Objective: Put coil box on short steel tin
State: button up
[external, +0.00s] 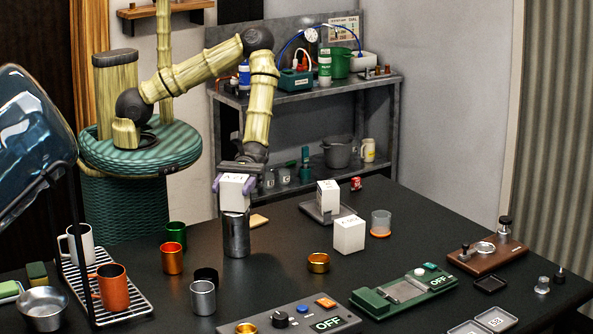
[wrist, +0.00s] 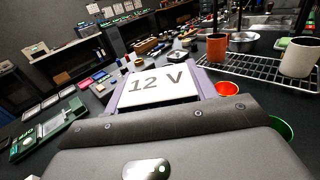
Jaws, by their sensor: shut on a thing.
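My gripper (external: 235,187) is shut on a white box, the coil box (external: 235,194), with its purple fingers on two sides. In the wrist view the coil box (wrist: 158,85) shows "12 V" on its face. It is upright, directly over a taller steel tin (external: 236,238); its bottom meets the rim in the picture, and I cannot tell whether it rests there. A shorter steel tin (external: 203,298) stands nearer the front, left of the taller one, with an open top. The steel tins are not clearly visible in the wrist view.
Two other white boxes (external: 349,235) (external: 328,194) stand right of my gripper, one on a grey tray (external: 312,212). A wire rack (external: 123,306) holds mugs. A brass ring-like tin (external: 318,262) stands centrally.

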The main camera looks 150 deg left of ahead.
jog(key=shift+f, duration=0.15)
jog(key=o, duration=1.1)
jog(key=shift+r, duration=0.2)
jog(key=shift+s+a+f, duration=0.1)
jog(key=shift+s+a, duration=0.2)
jog(key=b+v, duration=0.3)
jog(key=v, duration=0.8)
